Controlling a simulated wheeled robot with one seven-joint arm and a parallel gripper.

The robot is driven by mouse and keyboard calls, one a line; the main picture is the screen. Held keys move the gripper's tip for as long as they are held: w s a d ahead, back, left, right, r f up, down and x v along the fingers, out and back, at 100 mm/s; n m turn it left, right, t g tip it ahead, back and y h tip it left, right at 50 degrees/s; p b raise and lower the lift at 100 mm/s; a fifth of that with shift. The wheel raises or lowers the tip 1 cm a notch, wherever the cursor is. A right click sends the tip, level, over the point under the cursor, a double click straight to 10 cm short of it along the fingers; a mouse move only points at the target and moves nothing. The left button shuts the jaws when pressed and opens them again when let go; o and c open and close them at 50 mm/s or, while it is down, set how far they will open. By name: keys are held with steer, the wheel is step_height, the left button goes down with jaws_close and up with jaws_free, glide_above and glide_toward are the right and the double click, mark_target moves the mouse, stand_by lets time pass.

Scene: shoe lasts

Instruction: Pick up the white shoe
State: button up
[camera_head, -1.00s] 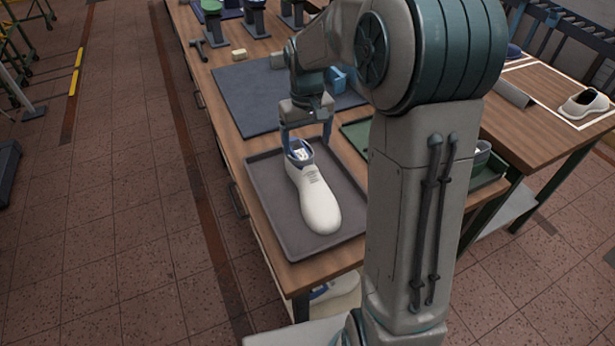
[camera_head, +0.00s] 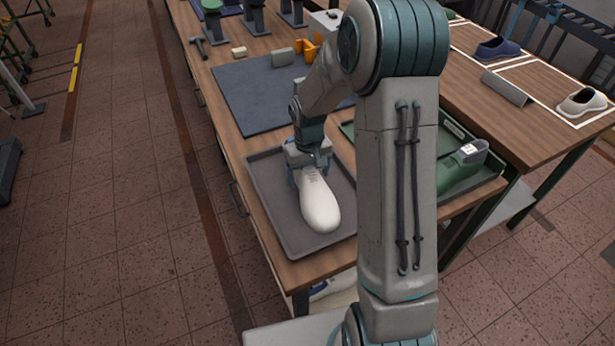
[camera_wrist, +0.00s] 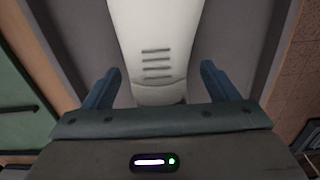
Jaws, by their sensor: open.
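The white shoe (camera_head: 320,203) lies in a grey tray (camera_head: 277,227) on the wooden bench, its rounded toe pointing to the front of the bench. My gripper (camera_head: 308,180) is open and low over the rear part of the shoe. In the wrist view the white shoe (camera_wrist: 155,50) with its row of lace marks lies between the two blue fingers of my gripper (camera_wrist: 160,88), with a gap on each side. The heel end is hidden behind the gripper body.
A green tray (camera_head: 487,189) with a green shoe (camera_head: 460,165) is to the right of the grey tray, partly behind my arm. A dark mat (camera_head: 255,97) lies behind. On the right table are a white sneaker (camera_head: 583,102) and a blue shoe (camera_head: 497,49).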

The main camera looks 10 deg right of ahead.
steer(key=c, duration=1.5)
steer(key=shift+c, duration=0.6)
steer(key=shift+w+r, duration=0.1)
steer(key=shift+r, duration=0.05)
